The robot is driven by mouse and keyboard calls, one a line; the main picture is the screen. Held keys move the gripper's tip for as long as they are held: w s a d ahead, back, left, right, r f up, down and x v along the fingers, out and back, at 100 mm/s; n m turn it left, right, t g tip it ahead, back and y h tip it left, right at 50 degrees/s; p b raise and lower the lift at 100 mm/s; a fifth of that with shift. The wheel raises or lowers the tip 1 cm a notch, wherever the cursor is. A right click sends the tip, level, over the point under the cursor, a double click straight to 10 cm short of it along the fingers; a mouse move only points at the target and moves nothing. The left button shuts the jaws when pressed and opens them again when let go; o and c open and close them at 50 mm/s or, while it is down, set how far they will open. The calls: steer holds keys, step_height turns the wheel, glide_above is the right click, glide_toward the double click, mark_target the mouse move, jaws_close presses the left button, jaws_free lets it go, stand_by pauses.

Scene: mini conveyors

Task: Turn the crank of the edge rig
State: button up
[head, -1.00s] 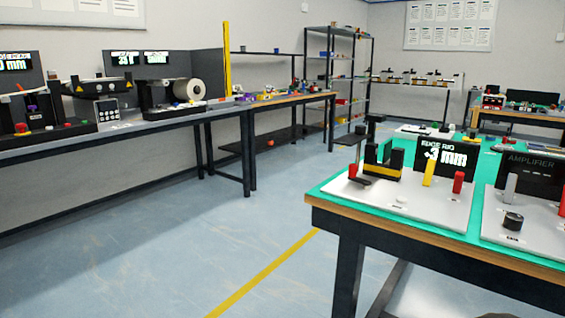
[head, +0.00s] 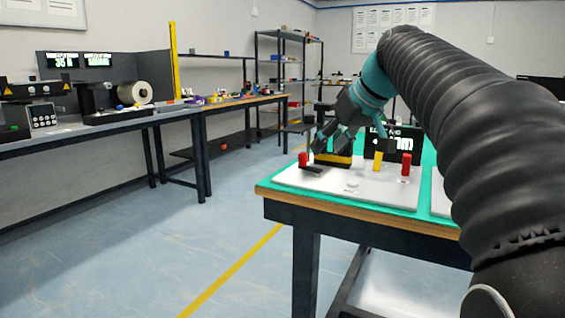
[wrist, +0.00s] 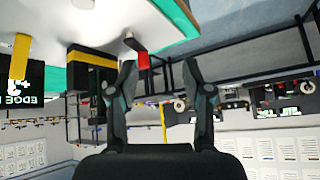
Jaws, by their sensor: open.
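The edge rig is a white plate (head: 370,188) on the green table top, with a black block banded in yellow (head: 333,160). A crank at the plate's left has a dark arm (head: 313,170) and an upright red handle (head: 302,159). My gripper (head: 316,150) is above the block, close to the handle, and partly merges with it in the head view. In the upside-down wrist view, my gripper (wrist: 160,72) is open and empty. The red handle (wrist: 143,61) shows between the fingertips, nearer the left finger; whether it is within reach I cannot tell. The rig's display (head: 395,142) is partly hidden by my arm.
A yellow post (head: 378,161) and a red post (head: 406,163) stand on the plate right of the block. A white button (head: 352,184) lies in front. A second white plate (head: 440,196) is mostly hidden behind my arm. Open floor (head: 160,230) lies left of the table.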

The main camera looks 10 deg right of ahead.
steer(key=n+y+b, duration=0.1)
steer(key=n, duration=0.1)
glide_toward(303, 153)
steer(key=b+x, duration=0.2)
steer(key=x, duration=0.8)
steer(key=shift+f+b, duration=0.2)
steer(key=shift+b, duration=0.15)
jaws_close()
